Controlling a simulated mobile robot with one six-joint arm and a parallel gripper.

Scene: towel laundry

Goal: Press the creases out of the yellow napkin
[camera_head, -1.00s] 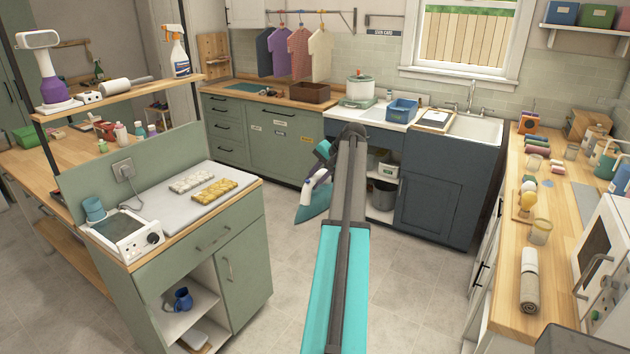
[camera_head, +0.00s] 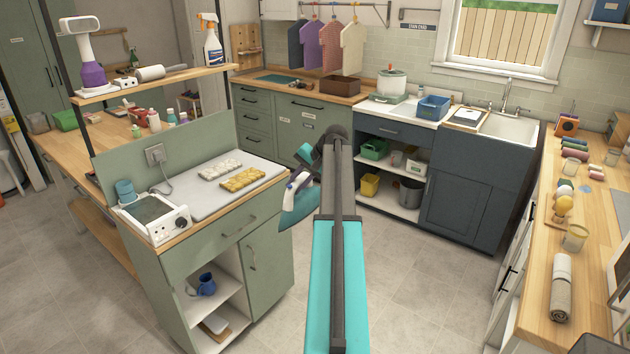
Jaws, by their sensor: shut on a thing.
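The yellow napkin (camera_head: 242,179) lies crumpled on a pale grey pressing board (camera_head: 205,206) on top of the green cabinet at left. A white patterned cloth (camera_head: 220,170) lies just behind it. The iron hangs tilted in the air, just right of the board's cabinet in the picture and apart from the napkin. My arm hides part of the grip.
A white device with a dial (camera_head: 181,223) stands at the cabinet's front left, with a teal cup (camera_head: 125,191) behind it. A shelf (camera_head: 165,80) with a spray bottle (camera_head: 212,42) rises above the back. The floor (camera_head: 420,285) at right is clear.

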